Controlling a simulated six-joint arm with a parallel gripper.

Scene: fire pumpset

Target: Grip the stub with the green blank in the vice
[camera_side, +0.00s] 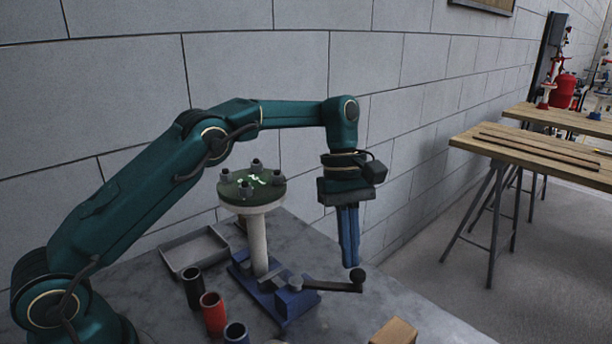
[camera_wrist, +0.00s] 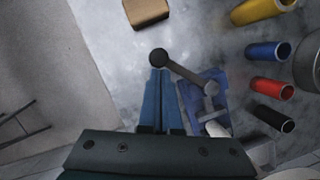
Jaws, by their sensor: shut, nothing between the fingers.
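The stub (camera_side: 257,245) is a white upright pipe topped by the round green blank (camera_side: 240,187), which carries several dark bolts and pale green marks. The stub's foot stands at the blue vice (camera_side: 282,300) on the bench; whether the jaws press on it I cannot tell. The vice's dark handle (camera_side: 325,286) points right and ends in a ball knob (camera_side: 357,275). My gripper (camera_side: 352,264) points down, shut and empty, with its blue fingertips at the knob. In the wrist view the fingertips (camera_wrist: 159,72) are right beside the knob (camera_wrist: 159,57); contact is unclear. The vice (camera_wrist: 203,92) lies to their right.
A grey tray (camera_side: 195,251) lies left of the vice. Black (camera_side: 192,288), red (camera_side: 213,314) and blue (camera_side: 236,334) sleeves stand in front of it. A wooden block (camera_side: 395,332) sits near the front right. A wall runs behind the bench.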

